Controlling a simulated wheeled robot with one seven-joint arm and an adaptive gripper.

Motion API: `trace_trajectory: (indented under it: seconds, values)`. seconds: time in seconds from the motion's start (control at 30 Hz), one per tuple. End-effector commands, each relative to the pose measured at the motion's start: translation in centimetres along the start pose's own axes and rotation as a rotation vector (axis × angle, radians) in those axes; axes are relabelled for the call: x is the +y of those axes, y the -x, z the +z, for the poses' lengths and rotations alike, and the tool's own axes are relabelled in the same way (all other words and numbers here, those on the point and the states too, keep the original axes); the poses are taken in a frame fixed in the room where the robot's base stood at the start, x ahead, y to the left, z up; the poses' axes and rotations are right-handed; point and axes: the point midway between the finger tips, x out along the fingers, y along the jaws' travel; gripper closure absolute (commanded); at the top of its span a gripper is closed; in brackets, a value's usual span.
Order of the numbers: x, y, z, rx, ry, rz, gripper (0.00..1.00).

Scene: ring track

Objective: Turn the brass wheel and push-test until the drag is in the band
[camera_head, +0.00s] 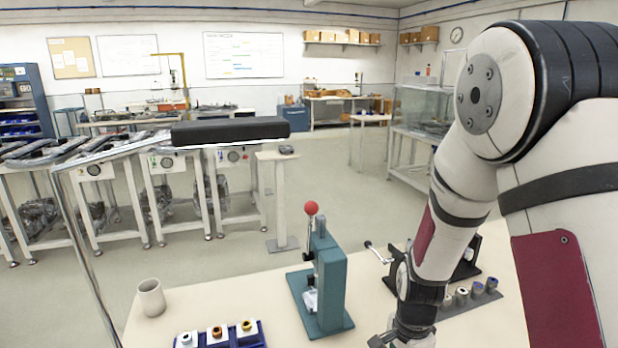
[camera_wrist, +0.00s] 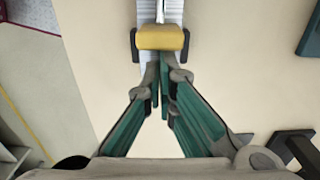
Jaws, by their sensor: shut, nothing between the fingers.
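In the wrist view my gripper (camera_wrist: 164,68) is shut, its green-padded fingers together with nothing between them. Just beyond the fingertips is a yellow, brass-coloured block (camera_wrist: 162,38) with dark pieces at both ends. It lies across a pale ribbed strip (camera_wrist: 146,72), with a thin bright rod above it in the picture. I cannot tell whether this block is the brass wheel, or whether the fingertips touch it. In the head view the lower end of my arm is at the bottom edge, and the fingertips are out of frame.
On the pale bench (camera_head: 185,311) stand a teal press (camera_head: 326,280) with a red knob, a mug (camera_head: 151,297), a blue tray (camera_head: 254,341) with small parts, a crank handle (camera_head: 377,252) and a grey rack (camera_head: 490,303) of cylinders. Bare bench shows between mug and press.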

Motion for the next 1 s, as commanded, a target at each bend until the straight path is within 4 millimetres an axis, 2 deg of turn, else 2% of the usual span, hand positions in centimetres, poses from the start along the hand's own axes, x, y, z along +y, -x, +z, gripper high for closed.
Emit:
trace_trajectory:
  seconds: [1.0]
  values:
    - [0.1,0.0,2.9,-0.001,0.002,0.001,1.00]
